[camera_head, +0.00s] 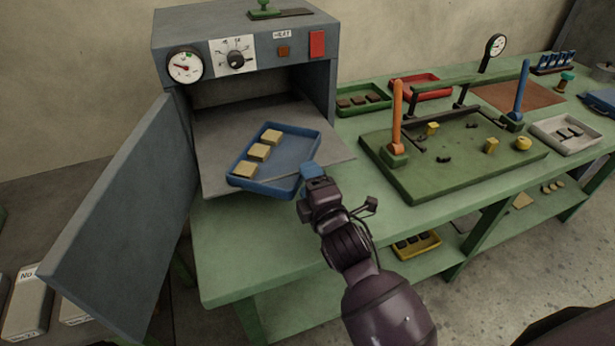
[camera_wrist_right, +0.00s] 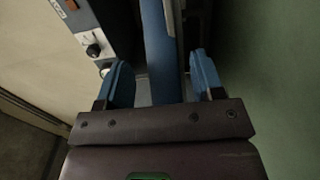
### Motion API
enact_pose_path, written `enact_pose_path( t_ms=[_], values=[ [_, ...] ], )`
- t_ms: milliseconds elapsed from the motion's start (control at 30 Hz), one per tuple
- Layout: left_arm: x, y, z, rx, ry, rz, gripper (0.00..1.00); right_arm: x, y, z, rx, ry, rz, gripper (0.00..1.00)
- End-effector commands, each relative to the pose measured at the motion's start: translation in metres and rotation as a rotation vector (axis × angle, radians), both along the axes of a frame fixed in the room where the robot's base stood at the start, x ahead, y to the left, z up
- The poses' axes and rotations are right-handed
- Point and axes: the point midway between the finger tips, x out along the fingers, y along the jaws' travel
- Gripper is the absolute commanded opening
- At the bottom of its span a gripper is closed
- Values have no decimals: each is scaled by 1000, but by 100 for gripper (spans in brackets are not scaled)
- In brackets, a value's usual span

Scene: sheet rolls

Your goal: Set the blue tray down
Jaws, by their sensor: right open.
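The blue tray (camera_head: 292,155) rests on the grey plate (camera_head: 215,140) at the mouth of the grey oven, turned at an angle to it. Three pale yellow blocks (camera_head: 259,152) lie in a row along its left side. My right gripper (camera_head: 309,170) is at the tray's right front edge. In the right wrist view its blue-padded fingers (camera_wrist_right: 163,78) are apart, with the tray's blue wall (camera_wrist_right: 158,42) between them. Whether a finger touches the wall is unclear. My left gripper does not show.
The oven door (camera_head: 115,215) stands open on the left. The green bench (camera_head: 240,235) is bare in front of the plate. A green fixture board (camera_head: 450,175) with orange and blue posts stands to the right. Green (camera_head: 382,107) and red (camera_head: 432,80) trays sit behind it.

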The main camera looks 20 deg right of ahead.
Motion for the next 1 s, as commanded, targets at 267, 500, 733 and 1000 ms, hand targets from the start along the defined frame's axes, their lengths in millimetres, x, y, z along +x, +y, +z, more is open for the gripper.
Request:
enact_pose_path(
  t_ms=[267,500,733,1000],
  values=[
    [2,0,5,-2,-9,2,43,-46,-2,1,0,1,0,61],
    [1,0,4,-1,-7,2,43,-82,-3,0,0,0,0,61],
    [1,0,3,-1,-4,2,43,-100,-4,1,-1,-1,0,61],
    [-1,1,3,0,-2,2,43,-105,-4,-1,10,4,0,61]
  ],
)
